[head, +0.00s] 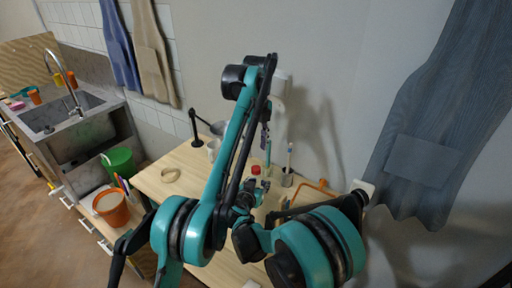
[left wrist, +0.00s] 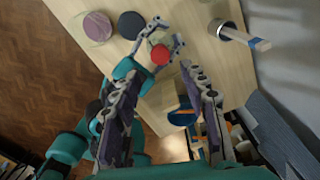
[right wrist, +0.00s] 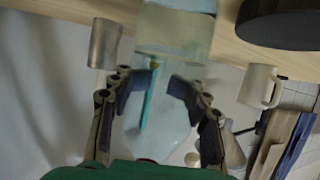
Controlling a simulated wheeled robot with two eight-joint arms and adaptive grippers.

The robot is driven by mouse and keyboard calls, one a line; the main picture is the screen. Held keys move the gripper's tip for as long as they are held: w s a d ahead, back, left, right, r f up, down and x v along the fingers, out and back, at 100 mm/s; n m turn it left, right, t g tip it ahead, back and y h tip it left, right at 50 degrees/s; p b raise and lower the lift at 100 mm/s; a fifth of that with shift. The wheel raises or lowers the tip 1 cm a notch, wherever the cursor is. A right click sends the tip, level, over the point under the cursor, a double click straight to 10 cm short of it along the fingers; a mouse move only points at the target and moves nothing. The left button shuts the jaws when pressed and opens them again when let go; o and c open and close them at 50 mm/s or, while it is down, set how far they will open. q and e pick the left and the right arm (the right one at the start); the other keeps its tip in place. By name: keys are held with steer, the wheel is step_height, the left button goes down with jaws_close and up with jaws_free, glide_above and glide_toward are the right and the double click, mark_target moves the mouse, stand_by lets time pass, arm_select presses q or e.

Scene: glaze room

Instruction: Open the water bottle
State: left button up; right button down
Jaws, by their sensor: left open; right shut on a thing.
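The water bottle is clear with a red cap; the cap (head: 256,169) shows in the head view over the wooden table, and in the left wrist view (left wrist: 160,54). The clear bottle body (right wrist: 176,32) fills the middle of the right wrist view. My right gripper (right wrist: 155,84) is shut on the bottle body, a finger on each side; its fingers also show beside the cap in the left wrist view. My left gripper (head: 265,138) points down above the cap, open and empty. In the left wrist view its fingers (left wrist: 160,70) are spread, with the cap beyond their tips.
A metal cup holding a brush (head: 287,179) stands close right of the bottle. A white mug (right wrist: 258,86) and a dark round block (right wrist: 285,22) are near. Orange (head: 110,208) and green buckets (head: 118,162) stand left.

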mark_target(256, 168)
arm_select(q)
steer(key=m, duration=0.4)
steer(key=shift+m, duration=0.3)
steer(key=shift+f+m, duration=0.15)
steer(key=shift+m, duration=0.35)
steer(key=shift+f, duration=3.85)
jaws_close()
